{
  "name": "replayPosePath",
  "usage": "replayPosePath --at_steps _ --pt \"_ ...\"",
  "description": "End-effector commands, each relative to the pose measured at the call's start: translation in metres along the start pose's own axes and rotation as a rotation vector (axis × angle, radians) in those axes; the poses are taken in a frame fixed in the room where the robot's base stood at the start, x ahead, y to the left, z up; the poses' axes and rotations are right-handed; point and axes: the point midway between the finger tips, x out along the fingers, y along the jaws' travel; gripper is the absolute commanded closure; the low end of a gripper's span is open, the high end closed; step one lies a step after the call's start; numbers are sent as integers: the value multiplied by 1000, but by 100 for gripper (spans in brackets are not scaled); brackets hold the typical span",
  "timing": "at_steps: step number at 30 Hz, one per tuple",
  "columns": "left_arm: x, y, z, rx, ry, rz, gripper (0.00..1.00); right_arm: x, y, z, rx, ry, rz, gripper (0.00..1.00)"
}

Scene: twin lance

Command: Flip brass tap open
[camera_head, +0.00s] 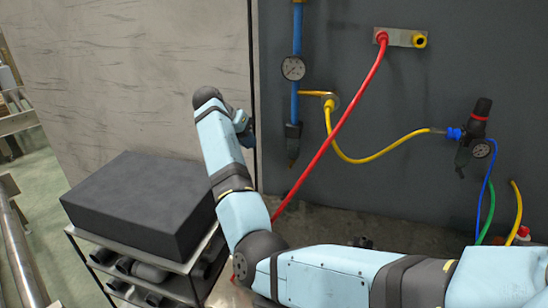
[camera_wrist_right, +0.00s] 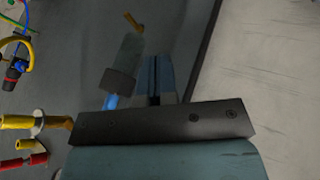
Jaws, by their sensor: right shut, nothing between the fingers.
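The brass tap is a small brass-coloured piece (camera_head: 292,161) at the lower end of the dark bowl under the blue pipe in the head view. In the right wrist view a short brass-yellow piece (camera_wrist_right: 133,21), seemingly the same tap, lies slantwise beyond my fingers. My right gripper (camera_head: 249,135) is left of the tap in the head view, partly hidden by its own wrist. In the right wrist view my right gripper (camera_wrist_right: 153,62) has its fingers together and empty, apart from the tap. My left gripper is not in view.
A blue pipe (camera_head: 296,40) with a gauge (camera_head: 293,68) runs down the grey panel. A yellow hose (camera_head: 365,160) and a red hose (camera_head: 340,120) hang across it. A black block (camera_head: 140,205) sits on a cart at left. A pale wall (camera_head: 120,80) stands behind my arm.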

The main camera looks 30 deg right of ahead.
Motion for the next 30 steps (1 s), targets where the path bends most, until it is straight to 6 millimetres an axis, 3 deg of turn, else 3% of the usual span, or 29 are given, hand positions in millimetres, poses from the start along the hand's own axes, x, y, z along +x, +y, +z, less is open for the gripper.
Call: replayPosePath --at_steps 5,16,22,30 --pt "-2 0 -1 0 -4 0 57 22 1 0 0 -2 3 100" --pt "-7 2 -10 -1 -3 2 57 99 2 0 0 -1 3 100" --pt "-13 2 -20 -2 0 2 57 111 27 0 2 -1 1 100" --pt "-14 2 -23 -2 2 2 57 117 36 0 0 0 0 100"
